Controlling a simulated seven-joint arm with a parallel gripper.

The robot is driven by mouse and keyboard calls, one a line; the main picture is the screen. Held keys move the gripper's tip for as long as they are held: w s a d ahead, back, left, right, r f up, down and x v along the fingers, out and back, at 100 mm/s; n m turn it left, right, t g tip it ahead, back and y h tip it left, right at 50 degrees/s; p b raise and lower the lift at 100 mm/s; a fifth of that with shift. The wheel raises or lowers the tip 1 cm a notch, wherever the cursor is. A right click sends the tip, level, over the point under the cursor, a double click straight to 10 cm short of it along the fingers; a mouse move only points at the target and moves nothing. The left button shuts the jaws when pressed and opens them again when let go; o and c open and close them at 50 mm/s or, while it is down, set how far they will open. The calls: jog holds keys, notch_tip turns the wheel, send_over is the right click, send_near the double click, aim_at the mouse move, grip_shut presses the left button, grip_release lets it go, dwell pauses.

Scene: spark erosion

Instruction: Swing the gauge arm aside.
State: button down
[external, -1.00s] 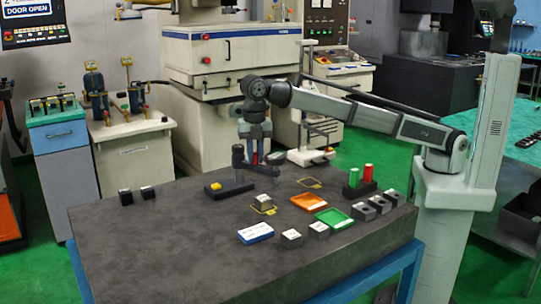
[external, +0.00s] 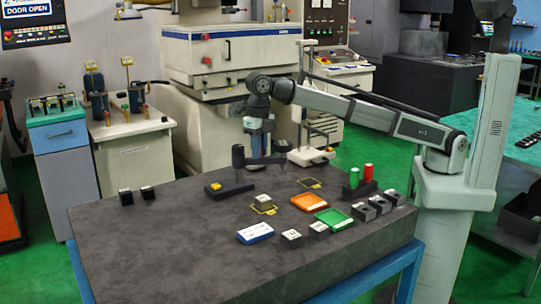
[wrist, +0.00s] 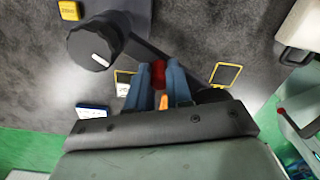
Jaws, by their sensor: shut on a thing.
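The gauge stand has a black post with a round knob (external: 238,152) on a dark base (external: 230,188) with a yellow block (external: 215,186). Its dark gauge arm (external: 280,158) reaches right from the post, above the table. In the wrist view the knob (wrist: 97,42) is upper left, and the arm (wrist: 150,52) runs down and right past my fingers. My gripper (external: 256,155) is shut on the red grip (wrist: 158,74) of the arm; in the wrist view its two blue fingers (wrist: 159,70) flank that grip.
An orange tray (external: 308,202), a green tray (external: 334,217), and a holder with green (external: 354,176) and red (external: 368,173) cylinders stand on the right. A blue-white label block (external: 255,233) and small blocks lie in front. The table's left front is clear.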

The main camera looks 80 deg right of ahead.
jog(key=shift+d, duration=0.2)
dwell(0.4)
jog(key=c, duration=1)
grip_release()
jog(key=shift+w, duration=0.1)
notch_tip(320, 180, up, 12)
jog(key=shift+f, duration=0.1)
